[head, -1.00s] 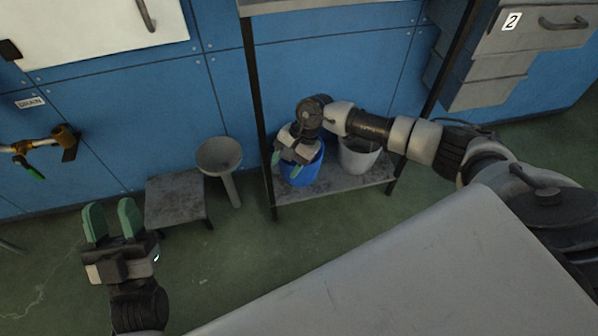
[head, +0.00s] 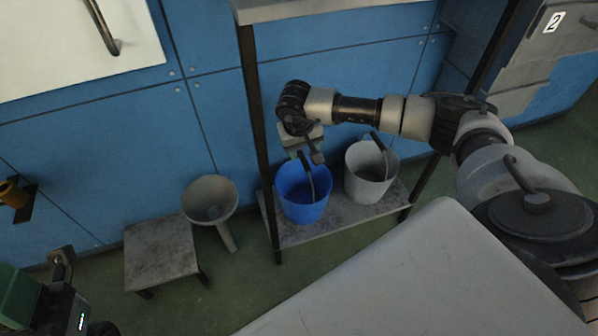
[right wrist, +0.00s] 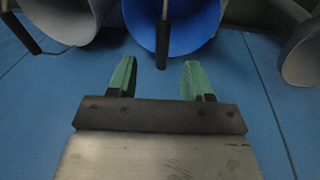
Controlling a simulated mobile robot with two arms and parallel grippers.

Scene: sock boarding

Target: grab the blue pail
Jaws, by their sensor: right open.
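The blue pail (head: 298,207) stands upright on the low shelf, with its dark-gripped handle leaning across its opening. My right gripper (head: 309,156) is open and empty, just above and behind the pail's rim in the head view. In the right wrist view the open green fingers (right wrist: 159,72) point toward the blue pail (right wrist: 190,28). The handle's black grip (right wrist: 162,55) appears between the fingertips in that picture; I cannot tell how far apart they are in depth. My left gripper (head: 20,298) is cut off at the lower left corner, so its opening is unclear.
A grey pail (head: 362,187) stands right of the blue one on the shelf (head: 330,225), between dark posts. A grey funnel (head: 210,198) and a low stool (head: 160,255) are to the left. A pale grey surface (head: 430,285) fills the foreground.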

